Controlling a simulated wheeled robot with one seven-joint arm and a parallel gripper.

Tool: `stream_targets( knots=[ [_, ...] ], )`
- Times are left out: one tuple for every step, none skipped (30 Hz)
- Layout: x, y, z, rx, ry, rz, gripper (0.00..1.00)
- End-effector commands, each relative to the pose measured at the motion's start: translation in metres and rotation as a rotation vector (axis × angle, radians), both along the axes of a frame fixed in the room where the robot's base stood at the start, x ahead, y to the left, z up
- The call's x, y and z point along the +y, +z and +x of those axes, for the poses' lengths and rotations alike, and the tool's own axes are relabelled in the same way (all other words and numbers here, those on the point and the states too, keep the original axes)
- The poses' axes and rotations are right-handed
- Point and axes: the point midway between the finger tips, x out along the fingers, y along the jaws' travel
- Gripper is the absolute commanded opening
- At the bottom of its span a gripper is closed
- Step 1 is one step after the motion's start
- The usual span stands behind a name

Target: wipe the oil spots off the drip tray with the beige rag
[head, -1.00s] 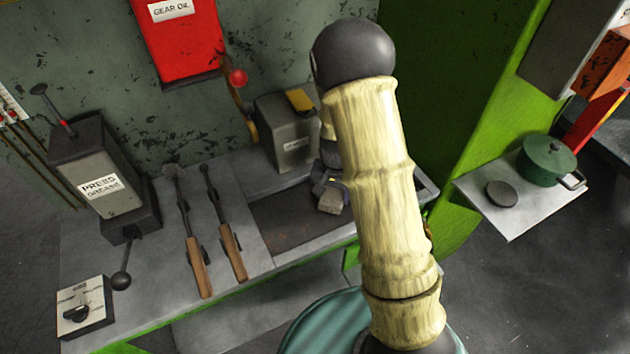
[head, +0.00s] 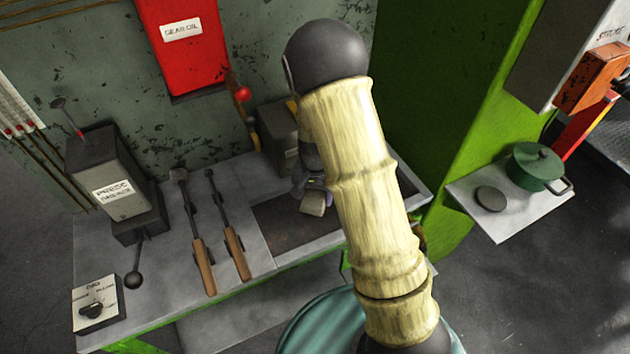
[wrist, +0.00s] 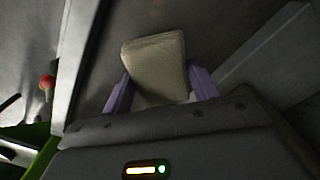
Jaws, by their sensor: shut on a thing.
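My gripper (head: 314,194) is shut on the beige rag (head: 314,204), a folded pad, over the drip tray (head: 280,232). In the wrist view the rag (wrist: 155,62) stands between the two purple fingers (wrist: 160,92). The tray is a shallow dark recess with a pale rim, set in the right part of the grey bench. I cannot tell whether the rag touches the tray floor. My arm hides the right part of the tray. No oil spots can be made out clearly on the part that shows.
A grey metal can (head: 277,128) stands behind the tray. Two wooden-handled tools (head: 236,254) lie left of it. The press grease box (head: 110,180) and a control box (head: 97,304) stand farther left. A green pot (head: 537,165) sits on a side shelf at right.

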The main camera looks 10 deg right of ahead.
Motion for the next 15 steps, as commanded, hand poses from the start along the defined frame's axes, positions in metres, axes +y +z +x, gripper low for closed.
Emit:
stream_targets(
  knots=[
    [0.000, 0.009, 0.000, -0.001, -0.001, 0.000, 0.35],
    [-0.001, 0.012, 0.000, -0.001, -0.001, 0.000, 0.35],
    [-0.001, 0.016, 0.000, -0.001, -0.001, 0.000, 0.35],
    [-0.001, 0.018, 0.000, -0.001, -0.001, 0.000, 0.35],
    [-0.001, 0.021, 0.000, -0.001, -0.001, 0.000, 0.35],
    [-0.001, 0.025, 0.001, -0.002, -0.001, -0.001, 0.35],
    [-0.001, 0.027, 0.000, -0.002, -0.001, 0.000, 0.35],
    [-0.001, 0.029, 0.001, -0.002, -0.001, 0.000, 0.35],
    [-0.001, 0.032, 0.001, -0.002, -0.001, -0.001, 0.35],
    [-0.001, 0.033, 0.001, -0.002, -0.001, -0.001, 0.35],
    [-0.001, 0.035, 0.001, -0.002, -0.002, -0.001, 0.35],
    [-0.002, 0.036, 0.001, -0.002, -0.004, -0.001, 0.35],
    [-0.003, 0.036, 0.001, -0.002, -0.005, -0.001, 0.35],
    [-0.003, 0.036, 0.001, -0.002, -0.006, -0.001, 0.35],
    [-0.004, 0.036, 0.001, -0.002, -0.008, -0.001, 0.35]
  ],
)
